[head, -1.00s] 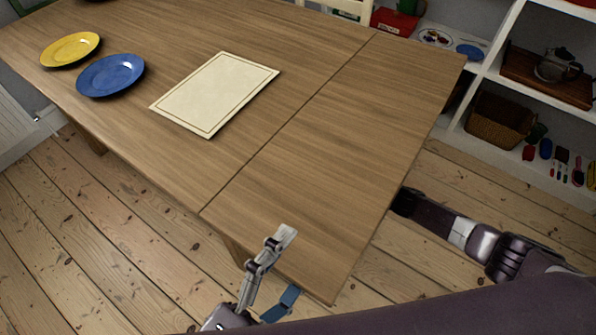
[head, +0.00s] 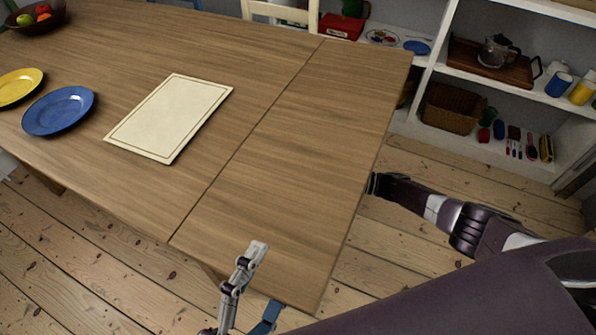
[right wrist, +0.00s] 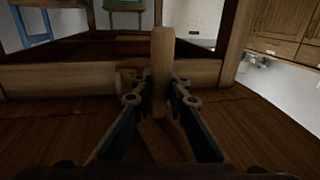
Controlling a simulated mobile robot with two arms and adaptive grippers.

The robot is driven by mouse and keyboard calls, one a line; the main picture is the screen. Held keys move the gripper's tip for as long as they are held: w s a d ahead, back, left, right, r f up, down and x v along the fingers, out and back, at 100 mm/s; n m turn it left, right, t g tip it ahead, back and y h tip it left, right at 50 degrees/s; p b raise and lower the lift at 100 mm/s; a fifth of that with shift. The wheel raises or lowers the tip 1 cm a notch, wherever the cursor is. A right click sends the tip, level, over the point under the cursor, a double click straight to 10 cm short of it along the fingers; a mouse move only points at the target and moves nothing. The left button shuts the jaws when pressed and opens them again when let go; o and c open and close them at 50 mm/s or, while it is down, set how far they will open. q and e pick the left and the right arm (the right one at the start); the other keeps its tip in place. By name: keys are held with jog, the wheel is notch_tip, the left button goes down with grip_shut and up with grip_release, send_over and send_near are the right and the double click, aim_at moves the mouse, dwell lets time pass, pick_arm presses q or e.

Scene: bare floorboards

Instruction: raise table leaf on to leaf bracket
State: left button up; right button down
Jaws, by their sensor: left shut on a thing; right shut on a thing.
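The table leaf (head: 290,170) is the wooden panel at the right end of the table (head: 215,60), divided from it by a thin seam. It looks about level with the tabletop. My left gripper (head: 261,280) is shut on the leaf's near edge, one finger over the top and a blue-padded finger at the edge. In the right wrist view, my right gripper (right wrist: 160,98) is shut on an upright wooden piece, seemingly the leaf bracket (right wrist: 162,60).
A cream placemat (head: 170,117), a blue plate (head: 58,110), a yellow plate (head: 18,87) and a fruit bowl (head: 35,20) are on the table. White shelves (head: 480,80) stand at the back right. The floor beside the leaf is clear.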

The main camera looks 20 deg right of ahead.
jog(key=shift+s+d+f, duration=0.3)
jog(key=shift+s+f, duration=0.05)
jog(key=shift+s, duration=0.05)
jog(key=c, duration=2.3)
grip_release()
jog(key=o, duration=0.4)
jog(key=shift+s+d+r, duration=0.15)
jog(key=shift+d+r, duration=0.05)
jog(key=shift+r, duration=0.1)
jog(key=shift+w+a, duration=0.2)
jog(key=v, duration=1.2)
jog(key=shift+v, duration=3.65)
jog(key=shift+w+f, duration=0.1)
